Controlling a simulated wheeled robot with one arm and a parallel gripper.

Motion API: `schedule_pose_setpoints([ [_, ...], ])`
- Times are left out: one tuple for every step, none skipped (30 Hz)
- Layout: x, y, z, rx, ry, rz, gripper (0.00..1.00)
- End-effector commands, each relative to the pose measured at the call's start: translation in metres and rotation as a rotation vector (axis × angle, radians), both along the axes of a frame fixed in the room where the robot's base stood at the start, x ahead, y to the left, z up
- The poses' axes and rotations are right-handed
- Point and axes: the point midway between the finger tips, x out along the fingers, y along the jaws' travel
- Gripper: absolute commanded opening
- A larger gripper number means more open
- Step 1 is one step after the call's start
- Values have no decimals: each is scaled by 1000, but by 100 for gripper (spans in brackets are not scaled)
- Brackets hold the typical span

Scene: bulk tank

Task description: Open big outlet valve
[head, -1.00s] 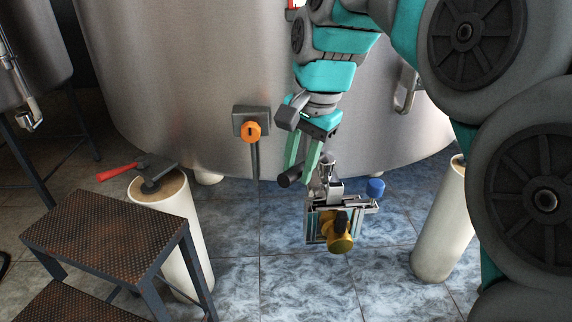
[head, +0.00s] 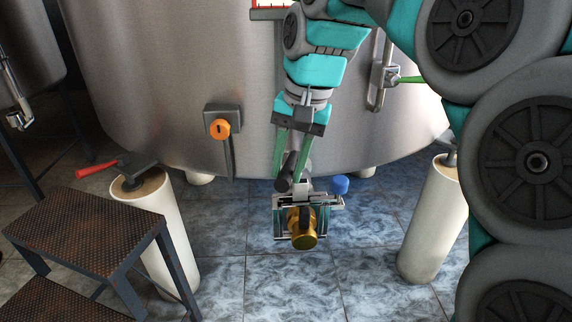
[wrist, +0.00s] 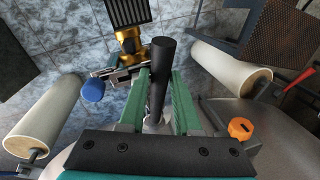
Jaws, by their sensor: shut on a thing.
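The big outlet valve sits low at the front of the large steel tank (head: 160,90). Its black lever handle (head: 287,172) also shows in the wrist view (wrist: 158,72). My gripper (head: 290,158) comes down from above with its green fingers on both sides of the handle. In the wrist view, my gripper (wrist: 160,88) is shut on the handle, which stands out beyond the fingers. The metal outlet pipe and valve body are partly hidden behind the fingers and handle. A brass fitting (head: 303,232) on a metal frame is just below the valve in the head view.
An orange knob (head: 219,129) on a grey box is on the tank, left of my gripper. A blue knob (head: 340,185) is close right of the valve. Pale posts stand left (head: 172,220) and right (head: 432,225). Metal steps (head: 85,232) are at left.

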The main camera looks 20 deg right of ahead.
Motion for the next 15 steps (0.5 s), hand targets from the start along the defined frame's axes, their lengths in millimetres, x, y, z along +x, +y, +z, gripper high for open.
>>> schedule_pose_setpoints([
  [2,-2,1,-4,-7,-4,0],
  [2,-2,1,-4,-7,-4,0],
  [2,-2,1,-4,-7,-4,0],
  [2,-2,1,-4,-7,-5,0],
  [2,-2,1,-4,-7,-5,0],
  [2,-2,1,-5,-8,-5,0],
  [2,-2,1,-4,-7,-5,33],
  [2,-2,1,-4,-7,-5,36],
  [2,-2,1,-4,-6,-4,41],
  [2,-1,1,-4,-6,-4,44],
  [2,-1,1,-3,-6,-3,48],
  [1,-1,1,-3,-5,-3,52],
  [1,-1,1,-3,-5,-3,55],
  [1,-1,1,-2,-4,-3,59],
  [1,-1,1,-2,-4,-3,62],
])
